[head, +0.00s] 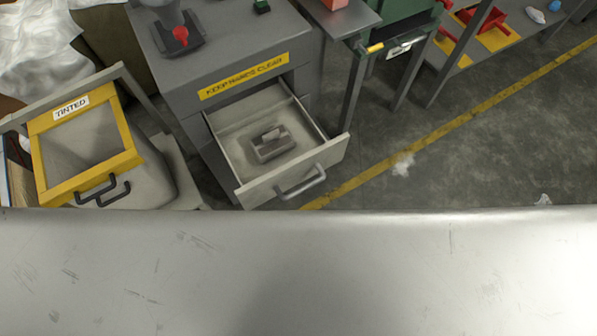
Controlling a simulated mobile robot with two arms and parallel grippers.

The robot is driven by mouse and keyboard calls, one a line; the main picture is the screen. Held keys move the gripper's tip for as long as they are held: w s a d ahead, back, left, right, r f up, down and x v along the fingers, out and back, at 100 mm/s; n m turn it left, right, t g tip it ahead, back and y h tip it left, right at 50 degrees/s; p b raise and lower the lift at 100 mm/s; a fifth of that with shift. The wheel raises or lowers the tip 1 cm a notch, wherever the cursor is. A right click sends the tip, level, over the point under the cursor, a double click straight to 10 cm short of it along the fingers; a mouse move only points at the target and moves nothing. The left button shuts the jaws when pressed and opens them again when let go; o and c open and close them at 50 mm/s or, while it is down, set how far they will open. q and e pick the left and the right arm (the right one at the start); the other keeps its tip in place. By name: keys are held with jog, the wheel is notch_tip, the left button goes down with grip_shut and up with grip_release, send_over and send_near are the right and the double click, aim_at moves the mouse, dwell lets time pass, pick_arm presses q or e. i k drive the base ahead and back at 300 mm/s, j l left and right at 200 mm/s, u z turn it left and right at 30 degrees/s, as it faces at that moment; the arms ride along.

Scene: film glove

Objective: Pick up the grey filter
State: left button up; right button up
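A small grey boxy object (272,143), which looks like the grey filter, lies in an open drawer (238,165). It has a paler patch on its top and rests on the drawer's dusty-looking floor, clear of the walls. The drawer is pulled out of a grey cabinet (185,88) and has a pale front with a grey bar handle (301,184). Neither of my grippers shows in the head view.
A yellow-framed bin (140,160) labelled TINTED stands left of the cabinet. A red-knobbed device (181,37) sits on the cabinet top. A pale scratched surface (300,275) fills the near foreground. Floor right of the drawer is mostly clear, with white scraps (402,164).

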aim_at(269, 144)
jog(key=l+u, duration=0.65)
jog(key=k+l+u, duration=0.1)
jog(key=l+u, duration=0.25)
